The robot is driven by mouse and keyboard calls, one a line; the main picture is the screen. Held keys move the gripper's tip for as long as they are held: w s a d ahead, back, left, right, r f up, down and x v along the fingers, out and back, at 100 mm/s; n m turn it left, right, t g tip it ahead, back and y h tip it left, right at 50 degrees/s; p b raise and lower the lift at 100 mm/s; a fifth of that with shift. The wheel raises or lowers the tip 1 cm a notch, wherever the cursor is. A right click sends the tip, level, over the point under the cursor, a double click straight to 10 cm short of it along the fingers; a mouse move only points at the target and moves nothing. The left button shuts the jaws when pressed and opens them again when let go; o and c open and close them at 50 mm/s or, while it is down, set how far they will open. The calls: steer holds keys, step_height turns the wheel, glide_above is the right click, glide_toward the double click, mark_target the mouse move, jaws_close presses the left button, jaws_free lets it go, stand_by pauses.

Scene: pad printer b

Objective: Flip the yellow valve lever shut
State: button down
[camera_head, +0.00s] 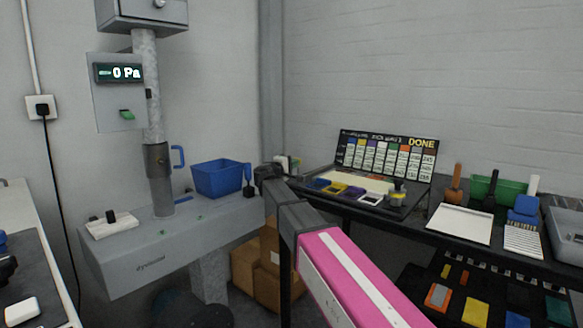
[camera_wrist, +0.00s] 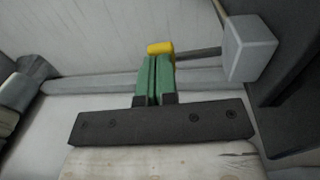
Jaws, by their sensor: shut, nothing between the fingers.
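In the wrist view a yellow piece, which looks like the valve lever's end (camera_wrist: 160,48), shows just beyond my fingertips. A thin dark rod (camera_wrist: 198,53) runs from it to a pale grey block (camera_wrist: 248,48) on the right. My gripper (camera_wrist: 153,66) has two green fingers shut together, with nothing between them. Their tips overlap the lower edge of the yellow piece in the picture; I cannot tell whether they touch it. In the head view my arm reaches toward the back corner, and I cannot make out the lever there.
A grey pipe (camera_wrist: 90,82) runs along the pale wall behind my fingers. In the head view a grey machine (camera_head: 160,255) with a blue bin (camera_head: 217,180) stands left of my arm. A black bench (camera_head: 410,222) with ink pads, a colour chart (camera_head: 386,157) and tools stands right.

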steer(key=w+g+y, duration=0.1)
steer(key=d+r+g+y, duration=0.1)
steer(key=shift+w+d+g, duration=0.1)
steer(key=shift+w+g, duration=0.25)
steer(key=shift+g, duration=0.05)
steer(key=shift+w+d+r+g+y, duration=0.1)
steer(key=shift+w+d+g+y, duration=0.3)
steer(key=shift+g+y, duration=0.25)
steer(key=shift+w, duration=0.1)
steer(key=shift+w+d, duration=0.15)
steer(key=shift+d, duration=0.05)
steer(key=shift+s+a+r, duration=0.2)
steer(key=shift+s, duration=0.1)
steer(key=v, duration=1.3)
steer(key=shift+r, duration=0.35)
steer(key=shift+a, duration=0.1)
